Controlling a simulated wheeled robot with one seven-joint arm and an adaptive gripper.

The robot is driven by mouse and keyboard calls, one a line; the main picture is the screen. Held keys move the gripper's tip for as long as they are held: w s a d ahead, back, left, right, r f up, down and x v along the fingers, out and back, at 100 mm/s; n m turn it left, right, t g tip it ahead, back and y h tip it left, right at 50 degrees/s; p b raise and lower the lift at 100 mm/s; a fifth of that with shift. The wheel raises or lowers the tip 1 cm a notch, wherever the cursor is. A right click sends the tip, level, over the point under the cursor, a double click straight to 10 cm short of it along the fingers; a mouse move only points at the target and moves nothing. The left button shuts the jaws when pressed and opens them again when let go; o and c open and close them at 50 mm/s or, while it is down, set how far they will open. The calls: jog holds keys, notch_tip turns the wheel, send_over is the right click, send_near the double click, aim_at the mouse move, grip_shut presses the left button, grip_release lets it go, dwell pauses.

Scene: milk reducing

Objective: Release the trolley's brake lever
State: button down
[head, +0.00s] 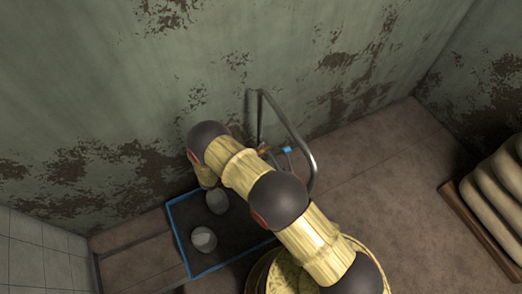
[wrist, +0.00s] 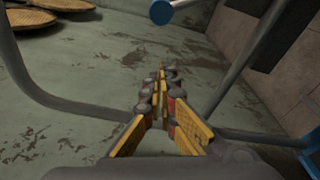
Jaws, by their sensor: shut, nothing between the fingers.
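The trolley has a dark, blue-rimmed bed (head: 229,262) and a bent grey tube handle (head: 297,140), standing by the wall in the head view. A small blue-tipped part, apparently the brake lever (head: 287,150), shows inside the handle frame. In the wrist view the blue tip (wrist: 162,12) of a short grey rod is at the top edge, beyond my fingertips and apart from them. My gripper (wrist: 161,82) is shut and empty, between the grey tubes of the handle frame (wrist: 240,75). In the head view it is mostly hidden behind my arm.
Pale sacks (head: 503,178) lie on a wooden pallet at the right. The peeling green wall (head: 100,80) is close behind the trolley. Floor (head: 390,180) between trolley and sacks is clear.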

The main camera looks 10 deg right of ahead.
jog(key=d+b, duration=0.1)
jog(key=d, duration=0.5)
jog(key=shift+s+r+b, duration=0.35)
jog(key=shift+s+r, duration=0.05)
jog(key=shift+s, duration=0.05)
